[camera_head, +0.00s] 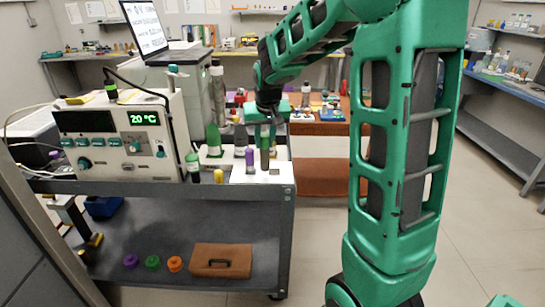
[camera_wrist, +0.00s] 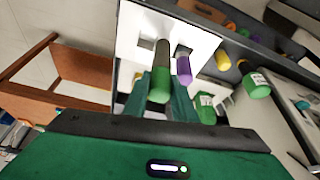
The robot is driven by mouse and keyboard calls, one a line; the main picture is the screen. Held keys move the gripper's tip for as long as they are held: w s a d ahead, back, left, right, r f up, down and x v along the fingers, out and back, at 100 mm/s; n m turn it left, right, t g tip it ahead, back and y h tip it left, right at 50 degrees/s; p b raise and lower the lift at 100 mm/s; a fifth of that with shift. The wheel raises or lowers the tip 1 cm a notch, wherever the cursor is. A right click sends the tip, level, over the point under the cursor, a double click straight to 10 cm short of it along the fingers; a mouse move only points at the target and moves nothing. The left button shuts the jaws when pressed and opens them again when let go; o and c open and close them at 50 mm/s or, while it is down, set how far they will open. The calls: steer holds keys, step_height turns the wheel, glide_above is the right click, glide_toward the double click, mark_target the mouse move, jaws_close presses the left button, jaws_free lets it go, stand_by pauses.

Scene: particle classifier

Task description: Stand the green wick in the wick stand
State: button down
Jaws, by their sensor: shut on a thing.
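My gripper (camera_wrist: 160,98) is shut on the green wick (camera_wrist: 161,62), a cylinder with a dark shaft and a bright green end, held between its two green fingers. In the head view the wick (camera_head: 265,152) hangs upright below my gripper over the white wick stand (camera_head: 283,172). The stand also shows in the wrist view (camera_wrist: 135,35). A purple wick (camera_head: 250,160) stands upright in it, close to the left of the green one; it also shows in the wrist view (camera_wrist: 183,68). I cannot tell whether the green wick's lower end is in a hole.
A yellow-capped piece (camera_head: 218,176) and a green-labelled bottle (camera_head: 192,166) stand left of the stand on the cart. A taller green bottle (camera_head: 213,140) is behind them. The heater unit (camera_head: 122,140) reading 20 °C fills the cart's left. A brown case (camera_head: 221,260) lies on the lower shelf.

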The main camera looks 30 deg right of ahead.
steer(key=d+f, duration=0.3)
steer(key=f, duration=0.3)
steer(key=shift+s+d+f, duration=0.15)
steer(key=shift+d+f, duration=0.2)
steer(key=shift+d, duration=0.05)
steer(key=c, duration=1.5)
jaws_free()
steer(key=shift+o, duration=0.2)
steer(key=shift+r, duration=0.1)
steer(key=shift+r, duration=0.1)
steer(key=v, duration=1.1)
steer(key=s+a+f+g, duration=0.1)
steer(key=s, duration=1)
steer(key=s+a+f+m+g+y, duration=0.1)
steer(key=s+f, duration=0.1)
steer(key=s, duration=0.8)
steer(key=s+a+f+g+y, duration=0.1)
steer(key=s+f+g, duration=0.1)
steer(key=s, duration=0.9)
steer(key=shift+s+a+f+m, duration=0.2)
steer(key=shift+s+f+m, duration=0.05)
steer(key=shift+s+m, duration=0.15)
